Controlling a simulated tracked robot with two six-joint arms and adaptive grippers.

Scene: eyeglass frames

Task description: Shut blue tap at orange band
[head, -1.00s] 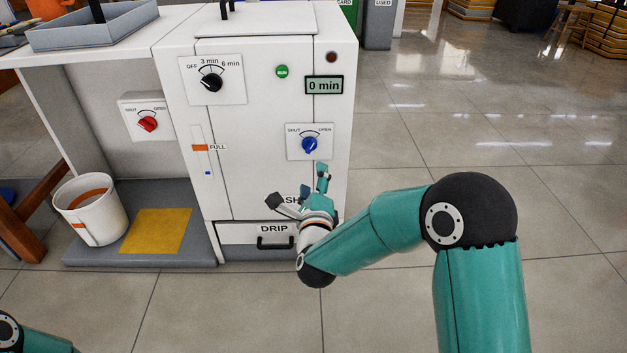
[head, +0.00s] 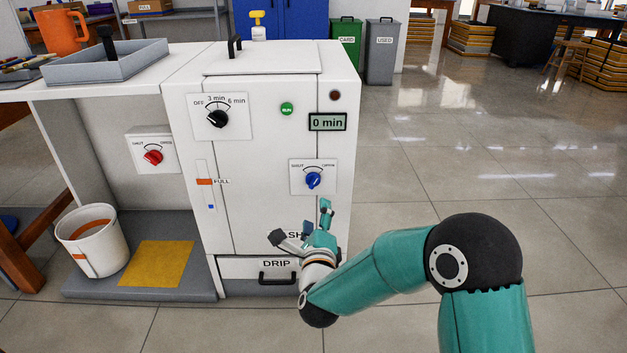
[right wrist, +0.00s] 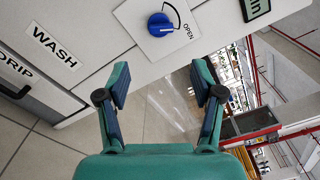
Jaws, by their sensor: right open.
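The blue tap (head: 313,181) is a round knob on a white plate on the white machine's front, with SHUT at its left and OPEN at its right. In the right wrist view the tap (right wrist: 158,23) lies beyond the open fingers (right wrist: 160,82). My left gripper is out of view.
A red tap (head: 153,157) is on the panel at left, above a white bucket (head: 92,242) and a yellow cloth (head: 155,263). A black dial (head: 218,119), green RUN button (head: 287,109) and "0 min" display (head: 328,122) are above. Floor at right is clear.

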